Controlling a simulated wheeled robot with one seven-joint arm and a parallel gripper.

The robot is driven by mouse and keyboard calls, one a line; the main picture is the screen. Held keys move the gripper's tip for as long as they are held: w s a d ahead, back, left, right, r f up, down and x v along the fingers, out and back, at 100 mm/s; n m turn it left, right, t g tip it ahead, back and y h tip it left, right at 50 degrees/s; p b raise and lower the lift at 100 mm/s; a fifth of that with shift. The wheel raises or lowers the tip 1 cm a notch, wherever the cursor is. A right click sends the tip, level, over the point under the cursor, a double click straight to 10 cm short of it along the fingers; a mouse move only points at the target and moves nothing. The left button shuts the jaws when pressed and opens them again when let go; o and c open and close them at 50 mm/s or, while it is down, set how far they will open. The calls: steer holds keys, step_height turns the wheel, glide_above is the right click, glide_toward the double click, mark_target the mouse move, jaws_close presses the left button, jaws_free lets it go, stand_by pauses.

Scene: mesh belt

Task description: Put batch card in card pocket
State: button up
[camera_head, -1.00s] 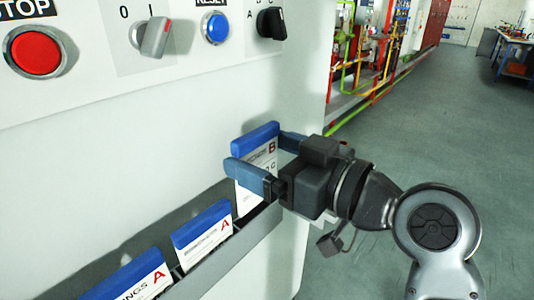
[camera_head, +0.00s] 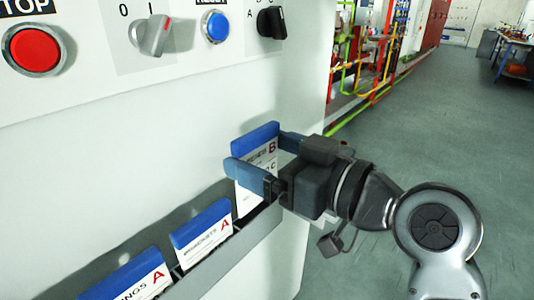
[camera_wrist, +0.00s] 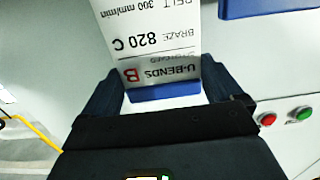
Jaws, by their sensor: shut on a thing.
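The batch card (camera_head: 257,146) is white with a blue top edge and a red letter B. It stands upright near the right end of the pocket rail (camera_head: 232,252), against the cabinet face. My gripper (camera_head: 258,158) is shut on the card, with a blue finger on each side. In the wrist view the card (camera_wrist: 152,40) shows upside down between my fingers, reading U-BENDS, BRAZE 820 C. Its lower edge is at the rail; I cannot tell how deep it sits in a pocket.
Two other cards, marked A, stand in the rail to the left: a near one (camera_head: 130,278) and a middle one (camera_head: 203,234). Above are a red stop button (camera_head: 33,48), a rotary switch (camera_head: 153,37), a blue reset button (camera_head: 215,27) and a black selector (camera_head: 272,22). Open floor lies right.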

step_height(320, 180, down, 8)
steer(key=b, duration=0.6)
steer(key=shift+r, duration=0.15)
stand_by(2.2)
steer(key=o, duration=0.7)
steer(key=shift+r, duration=0.1)
steer(key=v, duration=0.7)
steer(key=shift+s+d+b, duration=0.25)
steer(key=shift+d+b, duration=0.05)
steer(key=shift+d, duration=0.05)
